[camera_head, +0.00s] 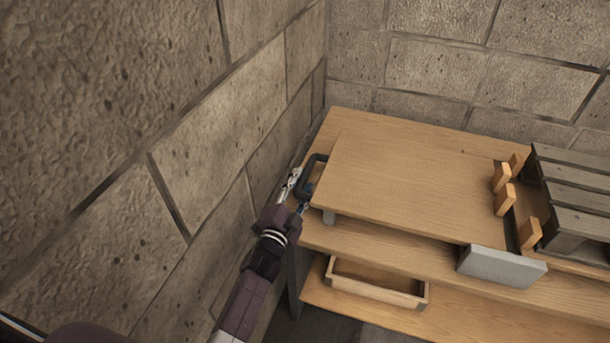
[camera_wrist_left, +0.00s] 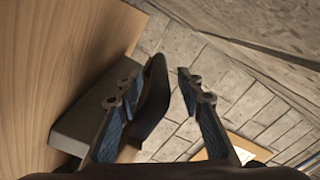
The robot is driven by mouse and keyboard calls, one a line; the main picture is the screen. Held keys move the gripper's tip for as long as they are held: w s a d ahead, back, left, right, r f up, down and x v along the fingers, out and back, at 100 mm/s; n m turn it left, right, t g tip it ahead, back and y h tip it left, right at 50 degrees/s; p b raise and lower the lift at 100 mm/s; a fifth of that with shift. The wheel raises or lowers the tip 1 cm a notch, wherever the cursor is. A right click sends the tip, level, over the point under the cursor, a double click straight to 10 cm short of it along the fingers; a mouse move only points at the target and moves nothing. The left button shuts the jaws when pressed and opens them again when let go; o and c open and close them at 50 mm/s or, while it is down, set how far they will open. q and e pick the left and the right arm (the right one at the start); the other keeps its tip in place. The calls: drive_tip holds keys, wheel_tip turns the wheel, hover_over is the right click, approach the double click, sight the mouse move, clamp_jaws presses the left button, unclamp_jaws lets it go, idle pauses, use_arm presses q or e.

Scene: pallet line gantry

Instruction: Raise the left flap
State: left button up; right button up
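The left flap (camera_head: 415,170) is a wide wooden panel lying about flat on the table. Its dark handle (camera_head: 306,178) sticks out from its left edge. My left gripper (camera_head: 296,195) is at this handle, between the flap and the stone wall. In the left wrist view, its two blue-padded fingers (camera_wrist_left: 158,78) are apart, and the dark handle (camera_wrist_left: 155,100) stands between them, closer to the left finger. I cannot tell if that finger touches it. The flap's wood (camera_wrist_left: 60,60) fills the left of that view. My right gripper is not in view.
A stone wall (camera_head: 215,130) runs close along the left. A grey slatted pallet (camera_head: 575,185) stands at the right, beside several wooden pegs (camera_head: 504,197). A grey plate (camera_head: 500,267) is at the front edge. A wooden tray (camera_head: 375,294) lies on the lower shelf.

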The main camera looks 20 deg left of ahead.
sight(305, 177)
use_arm(q)
drive_tip(key=w, duration=0.2)
drive_tip(key=shift+w+f, duration=0.1)
drive_tip(key=shift+w, duration=0.45)
clamp_jaws()
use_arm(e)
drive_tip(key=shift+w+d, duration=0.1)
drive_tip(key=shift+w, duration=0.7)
